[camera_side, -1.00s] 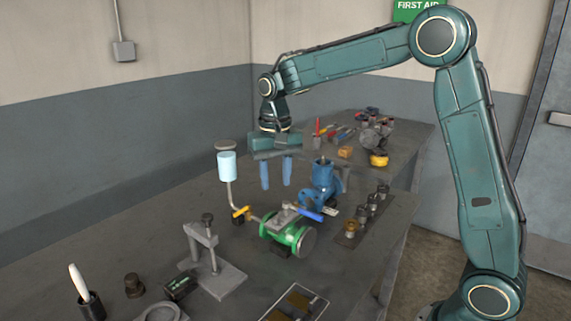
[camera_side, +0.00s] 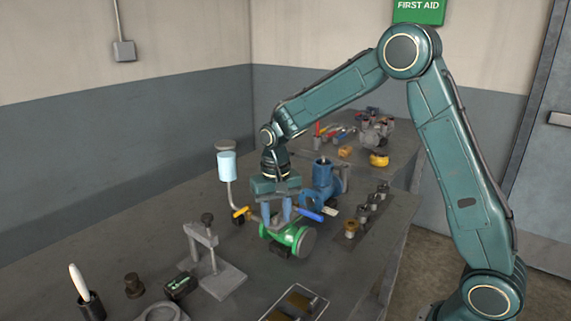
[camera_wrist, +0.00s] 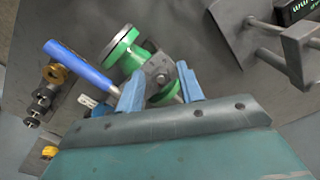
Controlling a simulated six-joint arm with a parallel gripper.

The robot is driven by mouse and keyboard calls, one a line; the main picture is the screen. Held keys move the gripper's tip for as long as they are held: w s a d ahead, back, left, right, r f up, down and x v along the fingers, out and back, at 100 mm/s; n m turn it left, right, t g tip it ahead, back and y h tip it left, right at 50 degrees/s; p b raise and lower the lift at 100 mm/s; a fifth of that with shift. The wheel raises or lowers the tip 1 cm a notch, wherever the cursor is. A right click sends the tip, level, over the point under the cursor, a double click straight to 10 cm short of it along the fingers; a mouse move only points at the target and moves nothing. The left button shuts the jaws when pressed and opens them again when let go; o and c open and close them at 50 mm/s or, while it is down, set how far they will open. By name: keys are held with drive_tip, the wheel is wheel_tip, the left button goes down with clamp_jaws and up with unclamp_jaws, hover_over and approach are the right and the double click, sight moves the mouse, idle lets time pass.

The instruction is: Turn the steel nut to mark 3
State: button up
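A green valve body (camera_side: 303,241) with grey flange ends lies on the bench, and it also shows in the wrist view (camera_wrist: 122,47). A grey metal fitting with a round centre (camera_wrist: 160,73) sits on top of it; I cannot tell for sure that this is the steel nut. No mark numbers are readable. My gripper (camera_side: 277,224) points down just above the valve. Its two blue fingers are apart, and in the wrist view they stand either side of the grey fitting (camera_wrist: 160,68). I cannot tell whether they touch it.
A blue valve (camera_side: 323,178) stands just behind. A yellow handle (camera_side: 241,213) and a pipe with a light-blue cup (camera_side: 227,166) are to the left. A grey clamp stand (camera_side: 213,262) is in front, and several fittings (camera_side: 351,228) stand right.

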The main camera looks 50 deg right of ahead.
clamp_jaws()
drive_tip(key=shift+n, duration=0.4)
drive_tip(key=n, duration=0.5)
drive_tip(key=shift+d, duration=0.1)
drive_tip(key=n, duration=0.5)
drive_tip(key=shift+d+r, duration=0.1)
drive_tip(key=shift+n, duration=0.3)
